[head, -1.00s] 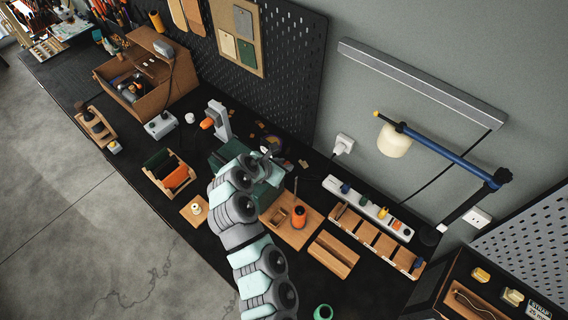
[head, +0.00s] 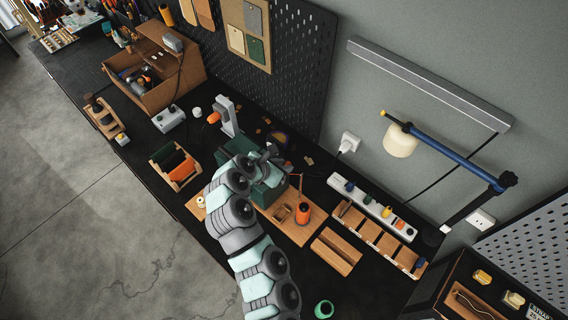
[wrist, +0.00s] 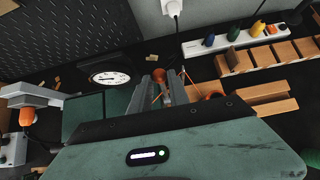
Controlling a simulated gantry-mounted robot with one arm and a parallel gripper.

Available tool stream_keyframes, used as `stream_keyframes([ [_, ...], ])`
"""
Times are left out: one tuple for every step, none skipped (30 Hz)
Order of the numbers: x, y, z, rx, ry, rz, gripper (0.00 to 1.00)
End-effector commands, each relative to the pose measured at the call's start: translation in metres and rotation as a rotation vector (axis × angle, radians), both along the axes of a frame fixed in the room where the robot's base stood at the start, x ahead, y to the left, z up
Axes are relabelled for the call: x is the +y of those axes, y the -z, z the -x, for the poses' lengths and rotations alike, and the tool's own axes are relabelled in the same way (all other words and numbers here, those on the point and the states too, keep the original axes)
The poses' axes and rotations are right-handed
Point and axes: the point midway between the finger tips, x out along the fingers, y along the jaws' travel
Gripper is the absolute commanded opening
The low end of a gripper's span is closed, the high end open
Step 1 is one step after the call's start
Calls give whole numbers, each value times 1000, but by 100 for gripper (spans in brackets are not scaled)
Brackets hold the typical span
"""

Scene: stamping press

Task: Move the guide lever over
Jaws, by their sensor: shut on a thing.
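The dark green press (head: 268,191) stands on the black bench, partly hidden by my arm in the head view. My gripper (head: 271,154) is at its top, toward the wall. In the wrist view, my grey gripper fingers (wrist: 165,92) are shut around a small part with an orange-red knob (wrist: 158,75), which seems to be the guide lever. Its lower part is hidden. A worn green panel with a lit display (wrist: 150,155) fills the wrist view's foreground. A round white dial (wrist: 109,78) is left of the fingers.
An orange spool (head: 304,211) with a thin rod stands on a wooden board right of the press. A grey stand with an orange knob (head: 214,117) is to the left. A power strip (head: 372,206) and wooden bins (head: 382,238) lie right. The perforated wall board is close behind.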

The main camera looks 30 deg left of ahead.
Motion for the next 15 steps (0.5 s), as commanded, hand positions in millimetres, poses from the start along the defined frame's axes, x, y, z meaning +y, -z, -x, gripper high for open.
stream_keyframes([
  [1, 1, 4, 3, -3, 1, 0],
  [2, 1, 6, 4, -3, 0, 0],
  [3, 0, 9, 3, -3, 1, 0],
  [4, 0, 11, 3, -4, -1, 0],
  [5, -1, 13, 3, -4, -2, 0],
  [6, -1, 16, 2, -6, -2, 0],
  [7, -1, 17, 2, -6, -2, 0],
  [7, -2, 18, 1, -5, -3, 0],
  [7, -2, 20, 1, -5, -3, 0],
  [7, -2, 20, 1, -5, -3, 0],
  [7, -2, 20, 1, -4, -3, 0],
  [7, -2, 20, 1, -4, -3, 0],
  [7, -2, 20, 1, -4, -3, 0],
  [7, -2, 20, 1, -4, -3, 0],
  [7, -2, 20, 1, -4, -3, 0],
])
